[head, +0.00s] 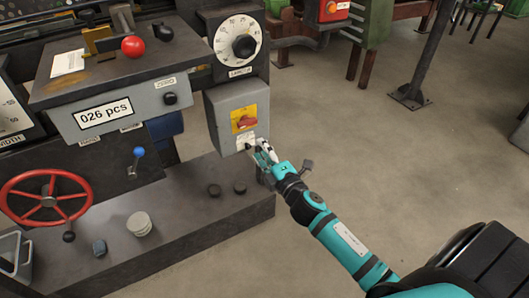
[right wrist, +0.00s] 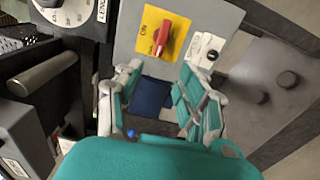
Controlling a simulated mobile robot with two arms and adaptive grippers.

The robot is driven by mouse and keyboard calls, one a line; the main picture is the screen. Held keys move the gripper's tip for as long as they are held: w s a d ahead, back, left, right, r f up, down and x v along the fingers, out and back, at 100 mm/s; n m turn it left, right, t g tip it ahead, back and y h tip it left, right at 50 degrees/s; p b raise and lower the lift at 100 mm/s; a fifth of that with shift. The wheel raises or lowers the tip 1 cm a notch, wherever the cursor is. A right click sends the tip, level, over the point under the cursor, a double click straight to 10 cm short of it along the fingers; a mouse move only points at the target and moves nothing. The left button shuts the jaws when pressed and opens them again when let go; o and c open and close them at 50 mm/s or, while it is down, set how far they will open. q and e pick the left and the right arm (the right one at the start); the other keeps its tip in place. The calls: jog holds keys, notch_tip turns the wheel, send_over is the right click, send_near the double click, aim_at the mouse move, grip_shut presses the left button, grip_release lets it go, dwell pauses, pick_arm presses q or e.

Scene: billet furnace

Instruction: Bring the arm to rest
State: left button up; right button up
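My right arm (head: 345,240), teal and black, reaches in from the lower right in the head view. Its gripper (head: 262,155) is just in front of the lower part of a grey switch box (head: 222,110). In the right wrist view the two fingers of this gripper (right wrist: 160,78) stand apart with nothing held between them. The box carries a red rotary switch on a yellow plate (head: 244,119), which also shows in the right wrist view (right wrist: 163,38), just beyond the fingers. I cannot tell whether a finger touches the box. My left gripper is not in view.
A console with a "026 pcs" display (head: 104,113) and a red handwheel (head: 46,199) are on the left. A white dial (head: 238,41) is above the box. Below is a dark ledge (head: 185,225) with small parts. Open floor (head: 340,130) lies to the right.

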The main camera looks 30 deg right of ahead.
jog(key=shift+s, duration=0.4)
